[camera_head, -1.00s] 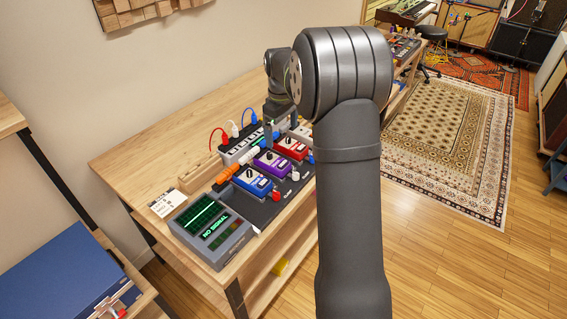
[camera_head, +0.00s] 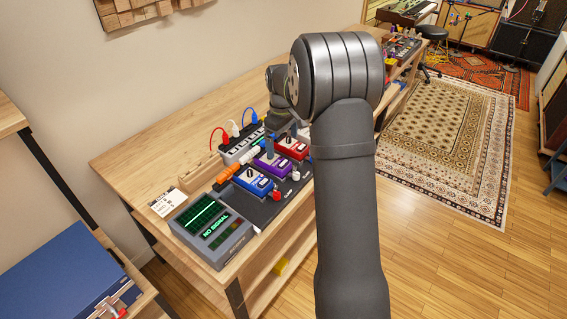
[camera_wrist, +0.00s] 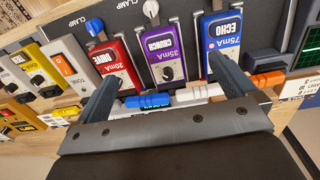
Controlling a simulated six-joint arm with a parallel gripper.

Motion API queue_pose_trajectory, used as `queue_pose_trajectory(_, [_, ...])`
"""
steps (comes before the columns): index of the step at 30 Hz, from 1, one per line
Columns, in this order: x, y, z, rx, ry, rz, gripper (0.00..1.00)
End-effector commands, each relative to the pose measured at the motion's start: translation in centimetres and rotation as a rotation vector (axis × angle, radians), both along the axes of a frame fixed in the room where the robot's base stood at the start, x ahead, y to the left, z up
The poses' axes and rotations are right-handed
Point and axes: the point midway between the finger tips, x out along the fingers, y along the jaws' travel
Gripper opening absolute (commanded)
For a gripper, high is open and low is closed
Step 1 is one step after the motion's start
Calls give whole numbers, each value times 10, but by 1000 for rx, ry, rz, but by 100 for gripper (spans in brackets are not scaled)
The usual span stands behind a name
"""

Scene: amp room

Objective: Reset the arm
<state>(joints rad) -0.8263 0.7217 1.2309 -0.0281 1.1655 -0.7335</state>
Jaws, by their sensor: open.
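My gripper (camera_wrist: 168,84) is open in the wrist view, its two dark fingers spread above the row of pedals, with nothing seen between them in its hold. In the head view its fingers (camera_head: 281,138) show partly, behind my arm. Below it are a red drive pedal (camera_wrist: 112,65), a purple crunch pedal (camera_wrist: 165,55) and a blue echo pedal (camera_wrist: 222,45). The same blue pedal (camera_head: 256,181), purple pedal (camera_head: 272,165) and red pedal (camera_head: 291,147) stand on a black board in the head view.
A power strip (camera_head: 240,148) with red, white and blue cables lies behind the pedals. Orange (camera_wrist: 268,79) and blue (camera_wrist: 148,101) plugs lie near the fingers. The bench's left part (camera_head: 150,150) is clear.

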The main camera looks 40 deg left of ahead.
Motion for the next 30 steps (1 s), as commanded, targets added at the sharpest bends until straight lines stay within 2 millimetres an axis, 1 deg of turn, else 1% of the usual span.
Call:
queue_pose_trajectory(2, [0,0,1,0,0,0,100])
queue_pose_trajectory(5, [0,0,7,1,-1,0,100])
queue_pose_trajectory(8, [0,0,21,3,-2,0,100])
queue_pose_trajectory(15, [-2,1,68,3,-2,0,100])
queue_pose_trajectory(19, [-3,1,88,2,-2,0,100])
queue_pose_trajectory(24, [-3,0,99,0,0,0,100])
queue_pose_trajectory(30, [-4,0,100,0,0,0,100])
